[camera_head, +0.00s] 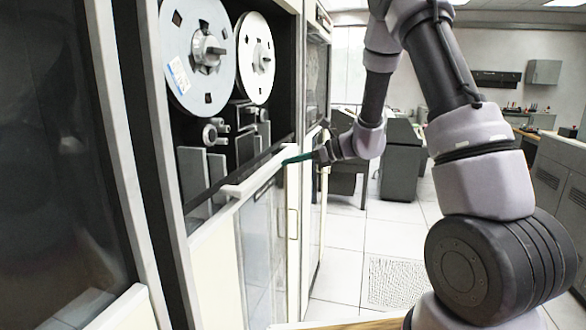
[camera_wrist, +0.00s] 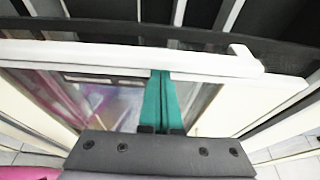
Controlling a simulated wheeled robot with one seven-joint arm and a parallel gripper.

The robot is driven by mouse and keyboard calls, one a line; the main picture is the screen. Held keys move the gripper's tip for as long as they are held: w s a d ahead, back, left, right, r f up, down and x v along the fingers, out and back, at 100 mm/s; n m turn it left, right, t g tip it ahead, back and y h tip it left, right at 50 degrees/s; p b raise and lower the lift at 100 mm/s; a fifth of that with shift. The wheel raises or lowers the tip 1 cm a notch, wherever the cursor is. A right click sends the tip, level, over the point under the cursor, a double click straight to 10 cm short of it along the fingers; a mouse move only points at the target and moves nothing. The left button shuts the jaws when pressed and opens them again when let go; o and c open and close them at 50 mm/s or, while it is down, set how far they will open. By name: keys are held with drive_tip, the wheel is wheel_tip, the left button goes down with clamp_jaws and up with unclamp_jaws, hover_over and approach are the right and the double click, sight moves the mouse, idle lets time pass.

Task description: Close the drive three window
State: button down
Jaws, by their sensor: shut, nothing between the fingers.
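The tape drive in front of me has two reels, and its upper bay with the reels (camera_head: 205,55) stands uncovered. A white window frame bar (camera_head: 262,172) with a small tab at its left end runs across the drive below the reels. In the wrist view the white bar (camera_wrist: 105,58) crosses the upper part, with a tab at right. My gripper (camera_head: 288,161) has teal fingers, shut and empty, with the tips at the bar near its right end. In the wrist view the fingers (camera_wrist: 161,80) reach the bar's lower edge; whether they touch cannot be told.
Another cabinet with a dark glass front (camera_head: 60,150) stands at the left. Further cabinets (camera_head: 316,70) stand beyond the drive. Grey consoles (camera_head: 402,160) stand at the back, and a grey cabinet (camera_head: 560,185) at right. The tiled floor (camera_head: 390,235) between is clear.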

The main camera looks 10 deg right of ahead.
drive_tip(key=shift+r, duration=0.2)
wheel_tip(320, 180, up, 43)
idle(0.4)
